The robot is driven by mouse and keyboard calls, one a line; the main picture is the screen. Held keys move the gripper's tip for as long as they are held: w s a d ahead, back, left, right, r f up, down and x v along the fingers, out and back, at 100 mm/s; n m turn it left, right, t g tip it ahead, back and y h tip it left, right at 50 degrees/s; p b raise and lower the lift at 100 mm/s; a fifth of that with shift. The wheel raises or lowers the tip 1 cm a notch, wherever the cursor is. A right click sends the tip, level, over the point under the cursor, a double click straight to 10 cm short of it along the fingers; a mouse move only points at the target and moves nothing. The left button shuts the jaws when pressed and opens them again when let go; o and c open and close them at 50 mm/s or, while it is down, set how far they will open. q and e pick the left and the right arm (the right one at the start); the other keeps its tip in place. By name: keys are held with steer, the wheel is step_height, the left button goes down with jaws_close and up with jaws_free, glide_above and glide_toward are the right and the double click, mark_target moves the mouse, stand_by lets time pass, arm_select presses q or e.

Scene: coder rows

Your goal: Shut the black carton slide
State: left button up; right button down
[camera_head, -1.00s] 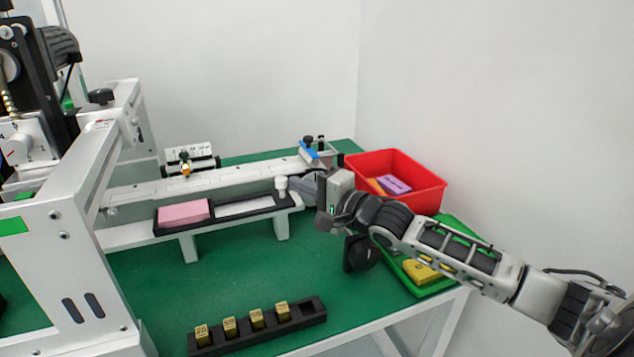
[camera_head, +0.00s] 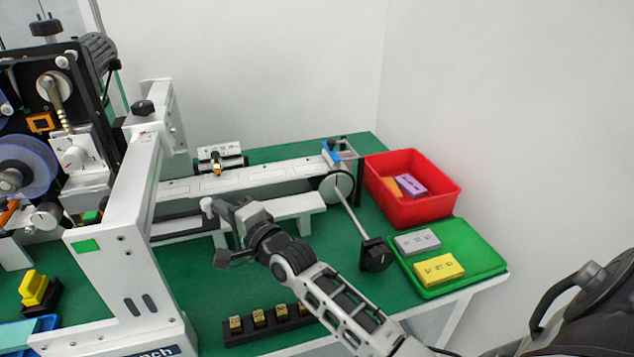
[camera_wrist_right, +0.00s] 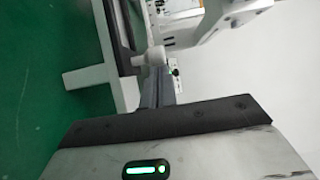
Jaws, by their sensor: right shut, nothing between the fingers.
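The black carton slide (camera_head: 178,216) lies on the low white bench, mostly behind the white frame of the machine; only its right end shows. A white knob (camera_head: 207,204) stands at that end, and it also shows in the right wrist view (camera_wrist_right: 154,57). My right gripper (camera_head: 223,207) is shut and empty, its fingertips close against the right side of the knob. The fingertips show beside the knob in the right wrist view (camera_wrist_right: 157,86); I cannot tell contact for sure. The pink carton is hidden. My left gripper is not in view.
The white bench (camera_head: 296,205) is bare to the right of the slide. A black rack (camera_head: 270,332) with brass blocks lies in front, partly behind my arm. A red bin (camera_head: 410,207) and a green tray (camera_head: 480,250) stand at the right. A black-handled lever (camera_head: 375,255) sticks out.

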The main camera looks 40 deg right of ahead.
steer(key=shift+a, duration=0.35)
stand_by(0.3)
steer(key=d+v, duration=0.3)
steer(key=v, duration=1)
steer(key=shift+w, duration=0.4)
